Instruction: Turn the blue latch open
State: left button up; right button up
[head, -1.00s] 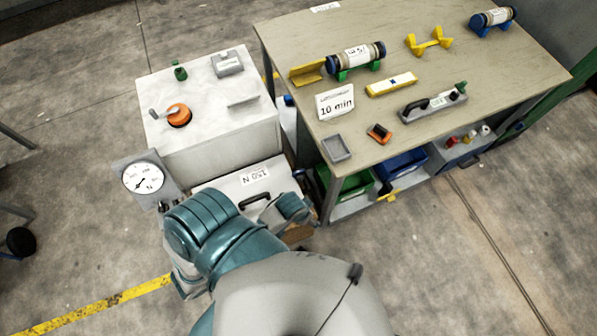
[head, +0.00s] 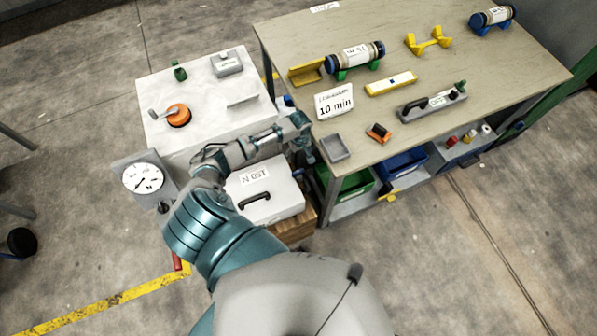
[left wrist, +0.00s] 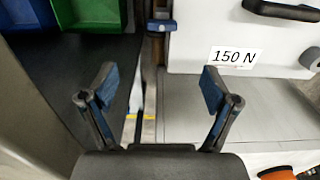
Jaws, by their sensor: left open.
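A blue latch (left wrist: 161,26) with a grey part above it shows in the left wrist view, at the left edge of the white lid (left wrist: 270,40) labelled 150 N. In the head view the white lid (head: 285,198) with its black handle lies below my forearm; I cannot pick out the latch there. My left gripper (head: 306,150) is over the gap between the lid and the table. In the left wrist view its two blue-padded fingers (left wrist: 158,76) are spread and empty, with the latch beyond them and apart from them. My right gripper is not in view.
A white cabinet (head: 205,140) with an orange knob (head: 178,115) stands behind the lid. A dial gauge (head: 143,178) is at the left. The workbench (head: 440,75) on the right holds several tools, with green and blue bins (head: 403,162) underneath.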

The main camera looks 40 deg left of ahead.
pick_arm(q)
jog(key=b, duration=0.1)
send_over(298, 171)
notch_tip(298, 171, down, 6)
jog(key=r, duration=0.1)
jog(key=f+b, duration=0.1)
jog(key=f, duration=0.2)
jog(key=f+b, duration=0.1)
jog(key=f, duration=0.2)
jog(key=f+b, duration=0.1)
jog(key=f, duration=0.3)
jog(key=shift+a, duration=0.3)
jog(key=shift+d+f, duration=0.2)
jog(key=shift+f, duration=0.35)
jog(key=shift+d+f+b, duration=0.35)
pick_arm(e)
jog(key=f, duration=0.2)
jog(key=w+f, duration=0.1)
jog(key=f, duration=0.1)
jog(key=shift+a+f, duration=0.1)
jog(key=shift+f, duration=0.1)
pick_arm(q)
jog(key=shift+a+f, duration=0.1)
jog(key=shift+a, duration=0.35)
jog(key=c, duration=1.1)
jog(key=shift+d, duration=0.15)
jog(key=shift+c, duration=0.2)
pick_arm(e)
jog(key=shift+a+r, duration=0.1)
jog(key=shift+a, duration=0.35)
